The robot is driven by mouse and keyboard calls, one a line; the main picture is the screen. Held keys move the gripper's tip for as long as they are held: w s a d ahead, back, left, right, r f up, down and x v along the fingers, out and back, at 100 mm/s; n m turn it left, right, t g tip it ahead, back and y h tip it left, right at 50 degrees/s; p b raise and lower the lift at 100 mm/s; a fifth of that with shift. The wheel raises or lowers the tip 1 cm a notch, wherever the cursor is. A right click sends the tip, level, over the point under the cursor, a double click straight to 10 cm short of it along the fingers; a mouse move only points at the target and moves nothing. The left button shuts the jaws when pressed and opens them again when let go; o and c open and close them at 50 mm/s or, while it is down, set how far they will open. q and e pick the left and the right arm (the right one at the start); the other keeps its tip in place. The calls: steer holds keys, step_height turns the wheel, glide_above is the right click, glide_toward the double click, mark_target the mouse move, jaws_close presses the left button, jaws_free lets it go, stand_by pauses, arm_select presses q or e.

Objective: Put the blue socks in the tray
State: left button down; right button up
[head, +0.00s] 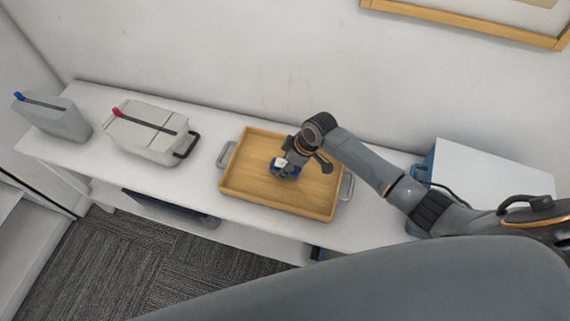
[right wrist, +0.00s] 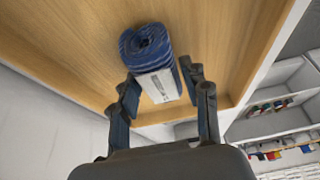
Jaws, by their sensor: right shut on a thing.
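The rolled blue socks (head: 287,173) have a white band and are inside the outline of the wooden tray (head: 272,204), near its middle. My right gripper (head: 283,165) reaches down over the tray and is shut on the socks. In the right wrist view the blue roll (right wrist: 146,45) sits between the fingers of my right gripper (right wrist: 160,82), with the tray floor (right wrist: 75,40) behind it. I cannot tell whether the socks touch the tray floor. My left gripper is not in view.
The tray has grey handles and stands on a white shelf unit (head: 73,152). A white and blue box (head: 480,178) stands at the right, behind my arm. A wall is behind.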

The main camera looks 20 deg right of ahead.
steer(key=shift+f, duration=0.2)
steer(key=o, duration=1.1)
steer(key=shift+o, duration=0.2)
steer(key=shift+r, duration=0.25)
steer(key=v, duration=1.2)
steer(key=shift+s+f, duration=0.1)
steer(key=shift+f, duration=0.1)
